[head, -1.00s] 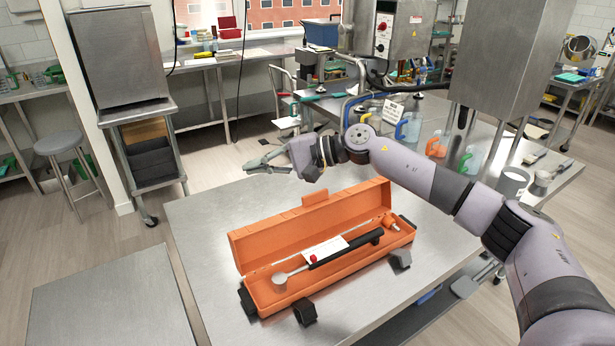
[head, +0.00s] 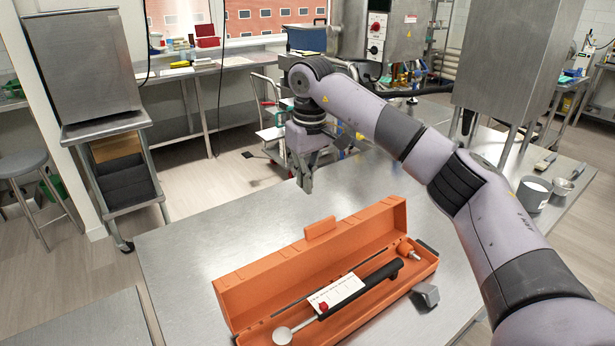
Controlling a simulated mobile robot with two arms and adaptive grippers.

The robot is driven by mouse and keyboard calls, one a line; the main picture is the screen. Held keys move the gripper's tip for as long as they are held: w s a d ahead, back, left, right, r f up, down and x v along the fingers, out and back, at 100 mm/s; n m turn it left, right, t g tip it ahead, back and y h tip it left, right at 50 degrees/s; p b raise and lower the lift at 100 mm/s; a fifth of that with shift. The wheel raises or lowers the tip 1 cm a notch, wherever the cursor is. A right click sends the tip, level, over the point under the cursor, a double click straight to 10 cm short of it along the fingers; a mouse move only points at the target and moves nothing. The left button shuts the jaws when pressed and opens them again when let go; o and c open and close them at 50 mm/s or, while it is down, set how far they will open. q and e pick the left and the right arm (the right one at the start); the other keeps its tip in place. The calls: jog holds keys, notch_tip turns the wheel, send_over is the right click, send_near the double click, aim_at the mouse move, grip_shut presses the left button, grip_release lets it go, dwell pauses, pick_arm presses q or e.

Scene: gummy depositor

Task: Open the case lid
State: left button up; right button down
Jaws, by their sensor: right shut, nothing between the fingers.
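The orange case (head: 240,323) sits on the metal table with its lid (head: 285,260) raised along the far side, so the inside shows. In it lie a tool with a black handle (head: 362,288) and a round pale end (head: 283,335), a white card (head: 336,293) and an orange-tipped piece (head: 407,249). My right gripper (head: 306,187) points down beyond the lid, apart from it. Its fingers are shut and empty. My left gripper is not in view.
The metal table (head: 200,250) is bare left of the case. A grey block (head: 425,295) lies at the case's right front.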

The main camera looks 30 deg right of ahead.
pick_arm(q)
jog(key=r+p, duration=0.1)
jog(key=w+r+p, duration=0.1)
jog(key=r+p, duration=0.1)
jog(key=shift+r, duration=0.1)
pick_arm(e)
jog(key=s+f, duration=0.3)
jog(key=f, duration=0.3)
jog(key=shift+d, duration=0.25)
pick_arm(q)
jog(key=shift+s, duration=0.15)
pick_arm(e)
jog(key=shift+s, duration=0.1)
